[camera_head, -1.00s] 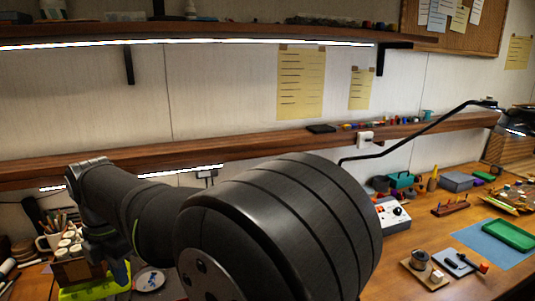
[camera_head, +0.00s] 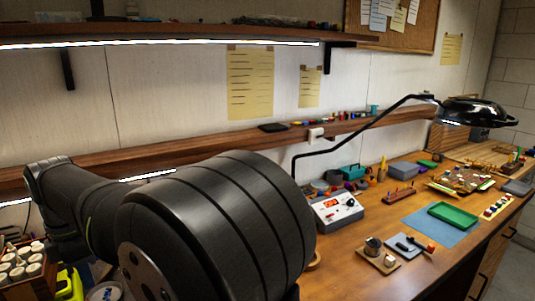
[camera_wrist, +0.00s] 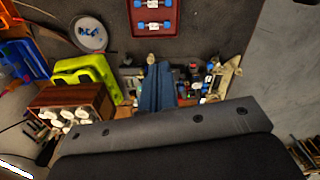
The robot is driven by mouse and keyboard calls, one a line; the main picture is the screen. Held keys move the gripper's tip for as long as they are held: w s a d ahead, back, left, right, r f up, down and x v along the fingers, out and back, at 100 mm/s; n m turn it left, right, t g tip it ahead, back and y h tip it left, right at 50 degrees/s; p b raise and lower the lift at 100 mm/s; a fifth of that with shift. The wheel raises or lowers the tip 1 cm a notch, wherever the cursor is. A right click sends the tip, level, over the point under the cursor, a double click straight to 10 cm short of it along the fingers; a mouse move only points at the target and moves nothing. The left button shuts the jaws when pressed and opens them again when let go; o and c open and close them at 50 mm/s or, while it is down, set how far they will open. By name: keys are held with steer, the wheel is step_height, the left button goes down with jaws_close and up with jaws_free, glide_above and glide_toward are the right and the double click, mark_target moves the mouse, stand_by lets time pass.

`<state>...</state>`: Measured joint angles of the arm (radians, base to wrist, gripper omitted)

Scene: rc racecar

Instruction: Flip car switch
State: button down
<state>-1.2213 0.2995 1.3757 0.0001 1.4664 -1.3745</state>
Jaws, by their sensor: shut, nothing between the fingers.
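My gripper (camera_wrist: 157,68) is in the wrist view as a narrow blue-grey pair of fingers, shut and empty. Behind and beside the fingertips is a dark, cluttered assembly with small blue, red and white parts (camera_wrist: 205,80). It looks like the car with open electronics, but I cannot be sure. The fingers cover part of it. I cannot make out the switch, or tell whether the fingertips touch anything. In the head view my own arm fills the lower left, and neither the gripper nor the car shows.
In the wrist view, a red tray with blue-ended pieces (camera_wrist: 153,30), a round dish (camera_wrist: 88,34), a lime-green case (camera_wrist: 88,72) and a wooden rack of white pots (camera_wrist: 72,104) surround the assembly. The head view shows a control box (camera_head: 336,211), a green tray (camera_head: 453,215) and a lamp (camera_head: 475,112).

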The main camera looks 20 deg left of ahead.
steer(key=shift+s+a+f+n, duration=0.15)
steer(key=shift+s+f+n, duration=0.15)
steer(key=shift+s+f, duration=0.15)
steer(key=c, duration=1.5)
jaws_free()
steer(key=s+f+m+g+y, duration=0.25)
steer(key=s+m, duration=0.95)
steer(key=m, duration=0.9)
steer(key=shift+t+h, duration=0.45)
steer(key=f, duration=0.5)
steer(key=s+a+f, duration=0.1)
steer(key=f, duration=0.5)
steer(key=s+f, duration=0.1)
steer(key=f, duration=0.5)
steer(key=shift+a+f, duration=0.2)
steer(key=shift+a, duration=0.1)
